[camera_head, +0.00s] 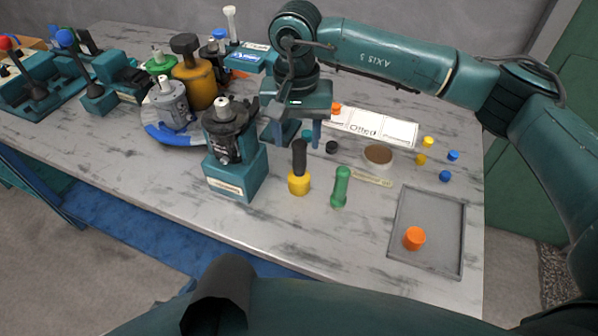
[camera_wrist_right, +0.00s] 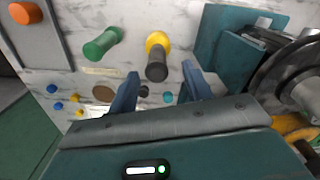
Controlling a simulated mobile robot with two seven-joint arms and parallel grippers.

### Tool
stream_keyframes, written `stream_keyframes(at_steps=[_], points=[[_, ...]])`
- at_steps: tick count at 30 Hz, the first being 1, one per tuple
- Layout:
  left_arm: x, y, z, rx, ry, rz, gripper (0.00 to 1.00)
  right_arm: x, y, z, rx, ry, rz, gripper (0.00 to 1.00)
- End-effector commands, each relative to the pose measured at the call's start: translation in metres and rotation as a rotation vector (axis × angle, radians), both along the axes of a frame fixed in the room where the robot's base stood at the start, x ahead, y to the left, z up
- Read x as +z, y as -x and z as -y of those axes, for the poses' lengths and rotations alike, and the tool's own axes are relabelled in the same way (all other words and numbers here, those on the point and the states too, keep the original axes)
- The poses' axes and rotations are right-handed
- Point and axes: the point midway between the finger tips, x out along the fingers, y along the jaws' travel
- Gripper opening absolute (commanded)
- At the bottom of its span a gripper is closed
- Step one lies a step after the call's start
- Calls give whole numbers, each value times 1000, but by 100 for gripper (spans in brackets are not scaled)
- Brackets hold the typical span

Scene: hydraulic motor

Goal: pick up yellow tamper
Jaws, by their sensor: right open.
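The yellow tamper (camera_head: 299,183) stands upright on the table, yellow end down and black handle up. It also shows in the right wrist view (camera_wrist_right: 157,44), beyond the fingers, with its black handle pointing toward the camera. My right gripper (camera_head: 297,136) is open, its fingers pointing down, above and behind the tamper in the head view. In the right wrist view, the gap between the fingertips (camera_wrist_right: 160,88) is empty, and the tamper handle lies above that gap in the picture. My left gripper is not in view.
A teal fixture with a dark motor part (camera_head: 237,172) stands close left of the tamper. A green-handled tool (camera_head: 340,187) stands close right. A grey tray (camera_head: 432,209) holds an orange cap (camera_head: 414,238). Small caps, a brown disc (camera_head: 378,154) and a white sheet (camera_head: 395,130) lie behind.

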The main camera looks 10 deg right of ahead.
Motion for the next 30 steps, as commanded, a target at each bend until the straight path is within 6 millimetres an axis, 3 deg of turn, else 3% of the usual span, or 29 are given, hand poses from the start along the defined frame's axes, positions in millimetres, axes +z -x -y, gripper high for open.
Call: stream_keyframes(at_steps=[7,15,24,30], points=[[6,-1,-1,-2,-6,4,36,-19,1,2,-1,-1,-2,50],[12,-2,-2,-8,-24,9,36,-56,2,5,-1,0,-1,50],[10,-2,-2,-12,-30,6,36,-61,2,4,0,-1,1,50],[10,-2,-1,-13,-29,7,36,-61,2,4,0,-1,1,33]])
